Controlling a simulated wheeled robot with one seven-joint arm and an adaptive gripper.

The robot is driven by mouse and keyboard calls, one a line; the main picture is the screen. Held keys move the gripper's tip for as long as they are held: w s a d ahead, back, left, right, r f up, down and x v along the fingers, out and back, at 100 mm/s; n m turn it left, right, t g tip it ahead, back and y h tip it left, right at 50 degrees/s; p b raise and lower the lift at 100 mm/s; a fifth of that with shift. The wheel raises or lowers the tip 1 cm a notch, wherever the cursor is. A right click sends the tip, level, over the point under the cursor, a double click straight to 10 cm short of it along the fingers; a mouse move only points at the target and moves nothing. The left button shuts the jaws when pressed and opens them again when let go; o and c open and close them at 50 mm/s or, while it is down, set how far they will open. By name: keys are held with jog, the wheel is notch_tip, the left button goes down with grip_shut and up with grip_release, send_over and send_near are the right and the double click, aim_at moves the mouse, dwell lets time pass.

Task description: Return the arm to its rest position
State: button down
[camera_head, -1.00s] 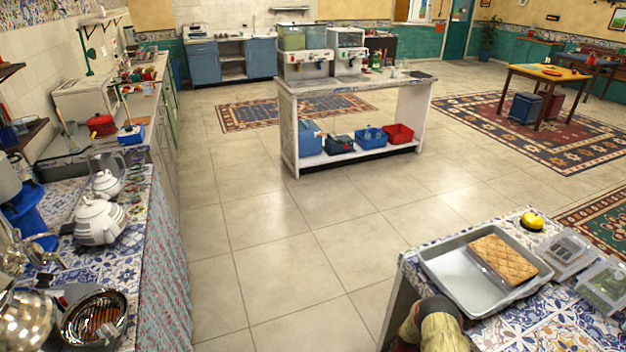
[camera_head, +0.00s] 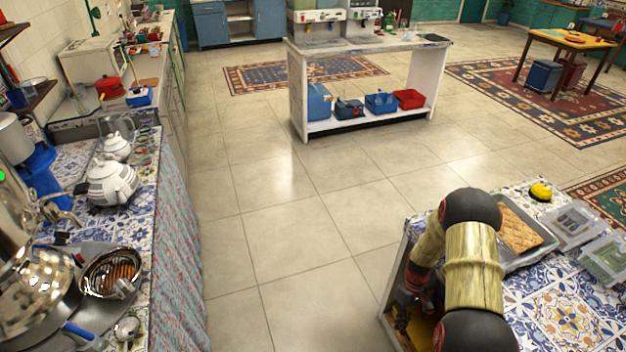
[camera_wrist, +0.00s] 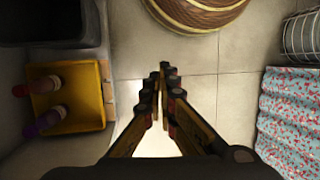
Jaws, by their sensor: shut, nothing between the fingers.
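My gripper (camera_wrist: 163,90) shows in the wrist view with its fingers together and nothing between them. It points down over the pale tiled floor (camera_wrist: 190,75). In the head view my bent arm stands at the lower right, in front of the right-hand counter, and hides part of the tray. My gripper is hard to make out there, low beside the counter's left end.
The right counter (camera_head: 570,320) holds a grey tray (camera_head: 545,240) with a flat brown loaf (camera_head: 518,232) and a yellow item (camera_head: 541,192). A yellow bin (camera_wrist: 75,115) stands beside my gripper. The left counter (camera_head: 140,190) carries a white teapot (camera_head: 110,184). Open floor (camera_head: 280,230) lies between.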

notch_tip(320, 180, up, 16)
jog(key=s+a+m, duration=0.1)
jog(key=a+m, duration=0.1)
jog(key=m, duration=0.1)
jog(key=s+a+r+t, duration=0.3)
jog(key=s+r, duration=0.3)
jog(key=r, duration=0.7)
jog(key=s+a+r+t+p, duration=0.1)
jog(key=s+a+r+t, duration=0.2)
jog(key=r, duration=1.1)
jog(key=s+a+r+m+t+h+p, duration=0.1)
jog(key=s+a+r+t, duration=0.2)
jog(key=s+r, duration=0.7)
notch_tip(320, 180, up, 4)
jog(key=shift+a+f+t, duration=0.1)
jog(key=shift+a+t, duration=0.2)
jog(key=shift+a, duration=0.25)
